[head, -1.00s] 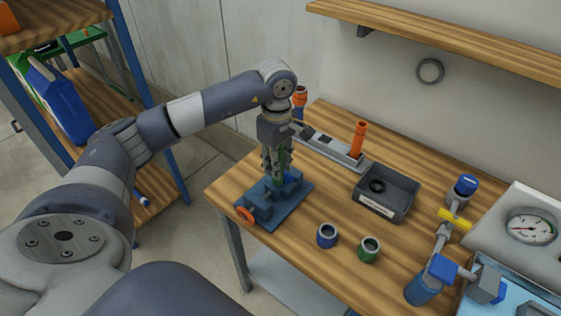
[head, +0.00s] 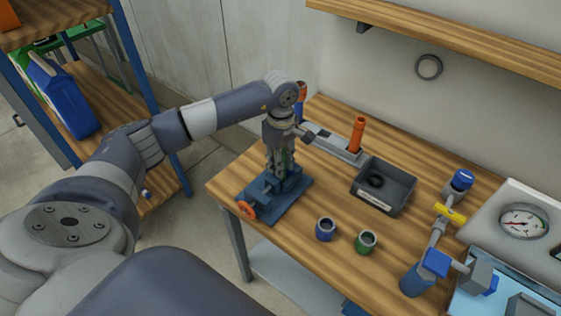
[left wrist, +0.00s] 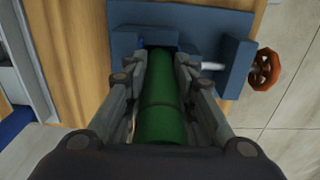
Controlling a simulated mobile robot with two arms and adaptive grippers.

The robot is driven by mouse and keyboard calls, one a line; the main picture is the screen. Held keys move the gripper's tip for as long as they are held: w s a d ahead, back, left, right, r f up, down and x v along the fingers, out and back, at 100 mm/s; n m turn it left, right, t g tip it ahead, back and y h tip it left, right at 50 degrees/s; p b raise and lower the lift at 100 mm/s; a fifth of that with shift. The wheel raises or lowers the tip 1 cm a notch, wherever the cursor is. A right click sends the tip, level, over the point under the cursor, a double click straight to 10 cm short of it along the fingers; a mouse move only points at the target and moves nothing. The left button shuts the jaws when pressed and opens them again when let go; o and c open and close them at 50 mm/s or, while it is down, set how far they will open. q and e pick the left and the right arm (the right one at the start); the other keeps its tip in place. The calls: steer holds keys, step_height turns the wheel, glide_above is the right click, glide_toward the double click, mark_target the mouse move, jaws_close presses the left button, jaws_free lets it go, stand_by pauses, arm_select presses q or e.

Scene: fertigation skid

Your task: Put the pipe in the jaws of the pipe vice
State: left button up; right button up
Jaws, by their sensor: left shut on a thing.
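My left gripper (head: 279,158) is shut on the green pipe (left wrist: 162,108) and points down over the blue pipe vice (head: 266,198). In the left wrist view the pipe lies between the two fingers, and its far end is at the blue vice body (left wrist: 185,18). The vice's screw and orange handwheel (left wrist: 265,69) are to the right there. In the head view the fingers hide most of the pipe. I cannot tell whether the pipe's lower end is fully between the jaws. My right gripper is not in view.
The vice stands at the wooden bench's (head: 330,190) left corner. A blue fitting (head: 325,229) and a green fitting (head: 366,241) stand to its right. Behind them are a dark bin (head: 384,186) and a rack with an orange pipe (head: 357,135). Valve piping (head: 435,245) and a gauge (head: 523,221) are far right.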

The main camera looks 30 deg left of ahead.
arm_select(q)
steer(key=shift+f+b, duration=0.35)
steer(key=shift+f, duration=0.1)
steer(key=o, duration=1)
steer(key=shift+r+p, duration=0.6)
steer(key=shift+p, duration=0.05)
steer(key=shift+w+r, duration=0.1)
steer(key=shift+r, duration=0.25)
step_height(320, 180, up, 10)
steer(key=b, duration=0.3)
steer(key=shift+r+b, duration=0.35)
steer(key=shift+r, duration=0.35)
